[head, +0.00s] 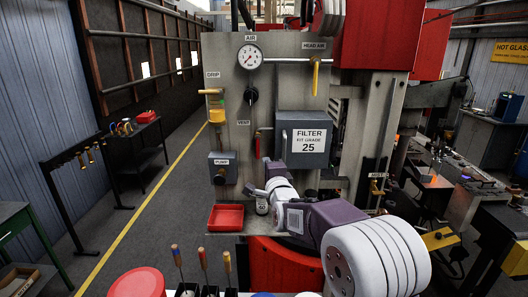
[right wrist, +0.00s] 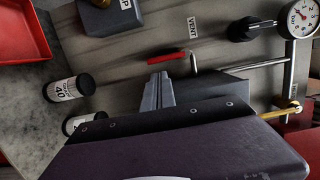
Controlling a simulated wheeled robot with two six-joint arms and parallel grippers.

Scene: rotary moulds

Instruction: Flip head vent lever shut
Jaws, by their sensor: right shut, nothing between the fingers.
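A red lever (head: 257,146) hangs straight down from a thin pipe on the grey panel, below the VENT label (head: 243,122) and left of the filter box. In the right wrist view the red lever (right wrist: 166,57) lies just beyond my fingertips. A yellow lever (head: 315,76) hangs down under the HEAD AIR label (head: 314,45). My left gripper is out of view.
The filter box (head: 303,138) juts from the panel just above my right gripper. A pump box (head: 223,167) is to the left. Below are a red tray (head: 225,217) and a small canister (head: 262,204). A black knob (head: 251,95) sits under the gauge (head: 250,56).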

